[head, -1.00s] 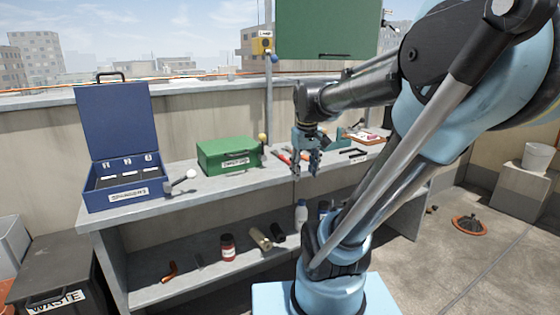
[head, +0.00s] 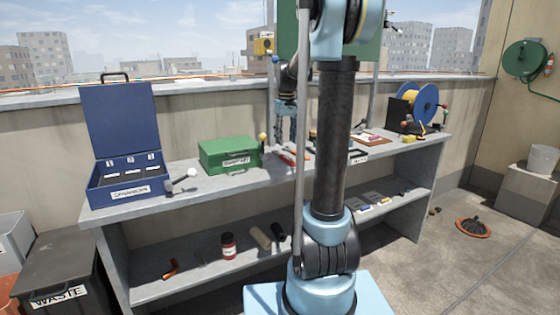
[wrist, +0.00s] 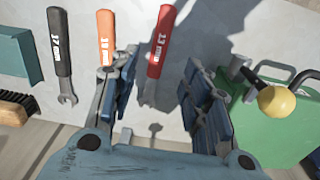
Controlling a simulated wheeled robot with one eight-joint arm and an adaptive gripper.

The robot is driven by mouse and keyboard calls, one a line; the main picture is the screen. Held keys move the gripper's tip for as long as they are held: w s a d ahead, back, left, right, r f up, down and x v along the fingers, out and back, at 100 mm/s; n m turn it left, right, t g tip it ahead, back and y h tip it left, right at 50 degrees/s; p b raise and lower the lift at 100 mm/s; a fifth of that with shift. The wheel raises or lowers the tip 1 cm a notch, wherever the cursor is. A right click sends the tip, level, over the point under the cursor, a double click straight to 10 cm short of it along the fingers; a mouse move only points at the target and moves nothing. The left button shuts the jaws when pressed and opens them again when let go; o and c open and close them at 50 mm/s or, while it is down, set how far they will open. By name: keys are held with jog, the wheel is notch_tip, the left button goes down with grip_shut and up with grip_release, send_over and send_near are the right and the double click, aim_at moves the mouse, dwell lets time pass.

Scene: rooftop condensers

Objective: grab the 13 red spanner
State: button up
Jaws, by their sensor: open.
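The red spanner (wrist: 162,42) has a red handle marked 13 mm and lies on the grey bench top, seen in the wrist view. My gripper (wrist: 160,60) is open, and the red spanner lies in view between its two fingers, not gripped. The spanner's metal end is partly in shadow. To its left lie an orange spanner (wrist: 106,40), partly behind a finger, and a black spanner (wrist: 60,45) marked 17 mm. In the head view my gripper (head: 286,138) points down over the bench, partly beside my arm, and the spanners are too small to tell apart.
A green case (head: 230,154) with a yellow-knobbed lever stands left of the gripper, close to the right finger in the wrist view (wrist: 275,125). A brush (wrist: 14,108) and a teal block (wrist: 18,55) lie at the wrist view's left. An open blue box (head: 125,183) stands further left.

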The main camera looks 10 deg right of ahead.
aim_at(284, 156)
jog(key=shift+w+a+f, duration=0.1)
jog(key=shift+w+f, duration=0.05)
jog(key=shift+w, duration=0.5)
jog(key=shift+w+a+f, duration=0.1)
jog(key=shift+w+f, duration=0.05)
jog(key=shift+w, duration=0.45)
jog(key=shift+f, duration=3.7)
grip_shut()
